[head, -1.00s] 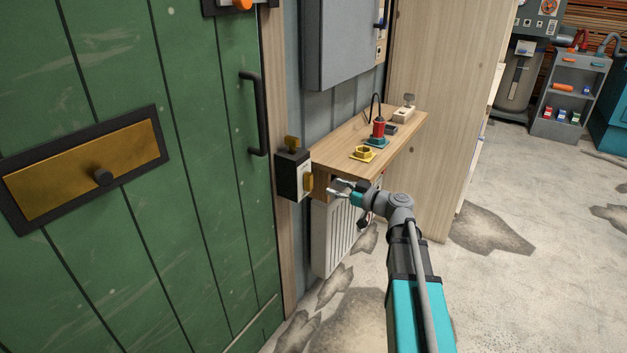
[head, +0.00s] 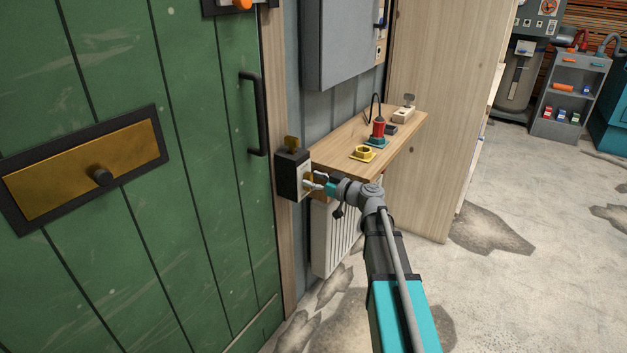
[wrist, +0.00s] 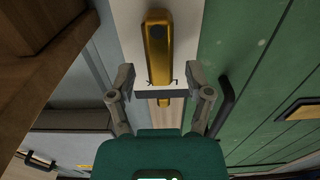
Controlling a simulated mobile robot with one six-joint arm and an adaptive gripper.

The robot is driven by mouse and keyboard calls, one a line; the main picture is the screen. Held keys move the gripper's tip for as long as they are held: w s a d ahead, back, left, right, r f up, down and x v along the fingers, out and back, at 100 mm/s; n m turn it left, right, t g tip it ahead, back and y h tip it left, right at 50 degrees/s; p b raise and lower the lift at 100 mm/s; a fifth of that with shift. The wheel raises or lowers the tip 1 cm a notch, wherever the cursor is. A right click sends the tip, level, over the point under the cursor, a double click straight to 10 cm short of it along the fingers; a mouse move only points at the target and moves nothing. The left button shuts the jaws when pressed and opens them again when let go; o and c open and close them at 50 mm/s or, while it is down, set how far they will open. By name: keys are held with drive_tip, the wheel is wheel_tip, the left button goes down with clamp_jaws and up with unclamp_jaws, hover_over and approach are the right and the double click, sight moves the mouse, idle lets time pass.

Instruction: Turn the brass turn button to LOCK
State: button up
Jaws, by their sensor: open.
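The brass turn button (wrist: 157,48) is a long bar on a pale plate (wrist: 132,38), running lengthwise up the wrist picture. Nothing is between the fingers that I can tell is held; contact cannot be told. In the head view my gripper (head: 314,181) is at the pale front of the dark box (head: 289,174), and it largely covers the button.
A second brass piece (head: 291,142) stands on top of the box. The green door (head: 200,200) with a black handle (head: 257,115) is left. A wooden shelf (head: 340,145) with a yellow fitting (head: 362,153) and a red plug (head: 378,130) is right. A white radiator (head: 335,235) is below.

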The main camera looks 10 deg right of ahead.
clamp_jaws()
drive_tip(key=shift+m, duration=0.3)
wheel_tip(320, 180, down, 3)
drive_tip(key=m+b, duration=0.3)
drive_tip(key=m, duration=3.2)
drive_tip(key=shift+m, duration=0.3)
